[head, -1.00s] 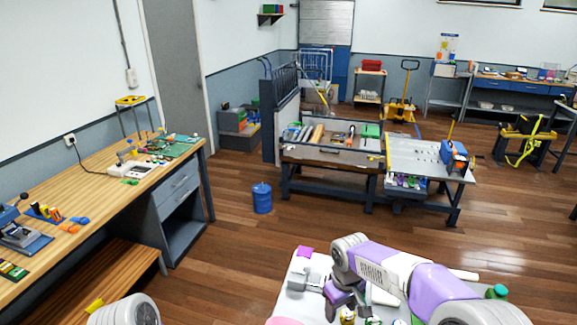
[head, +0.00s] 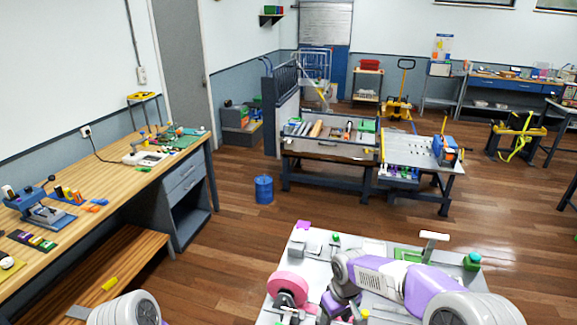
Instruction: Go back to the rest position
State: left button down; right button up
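My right arm comes in from the lower right, purple and white, over a light grey work table (head: 299,262) in front of me. Its gripper (head: 338,303) points down over the table, beside a pink round reel (head: 290,283). The fingertips are too small and partly hidden to show whether they are open or holding something. At the bottom left only a grey rounded link of my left arm shows; my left gripper is out of view.
A wooden workbench (head: 95,178) runs along the left wall, with a lower bench (head: 130,262). A blue barrel (head: 264,189) stands on the floor. Beyond are a tool table (head: 330,151) and a perforated-top table (head: 412,149). Open floor lies between.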

notch_tip(320, 180, down, 6)
jog(key=y, duration=0.1)
jog(key=s+a+f+m+y+b, duration=0.25)
jog(key=s+f+m, duration=0.55)
jog(key=s+f, duration=1.15)
pick_arm(q)
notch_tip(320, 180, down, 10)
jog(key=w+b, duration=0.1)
jog(key=b, duration=0.6)
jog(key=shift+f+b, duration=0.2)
jog(key=shift+b, duration=0.15)
pick_arm(e)
notch_tip(320, 180, down, 8)
jog(key=shift+w+t, duration=0.3)
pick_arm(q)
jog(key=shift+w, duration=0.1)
pick_arm(e)
jog(key=shift+a, duration=0.1)
